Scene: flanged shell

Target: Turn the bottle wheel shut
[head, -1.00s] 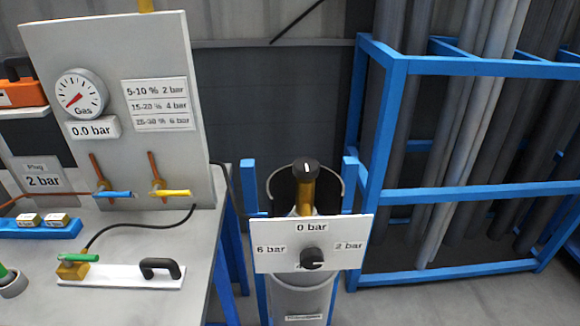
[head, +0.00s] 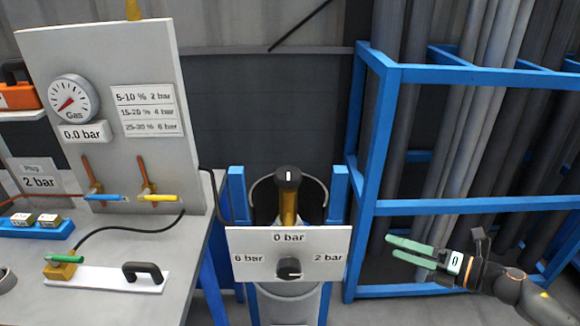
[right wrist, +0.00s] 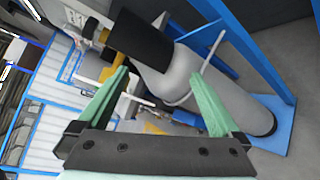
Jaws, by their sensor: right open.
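The bottle wheel (head: 288,178) is a black round knob with a white mark, on top of a brass valve (head: 289,208) behind the white bar panel. My right gripper (head: 391,248) has green fingers, is open and empty, and is right of and apart from the wheel. My left gripper is not in view.
The white panel (head: 288,238) marked 0, 2 and 6 bar carries a smaller black knob (head: 289,268). A blue rack (head: 470,205) of grey pipes stands at the right. At the left, a grey bench (head: 135,235) holds a gauge (head: 73,99) reading 0.0 bar.

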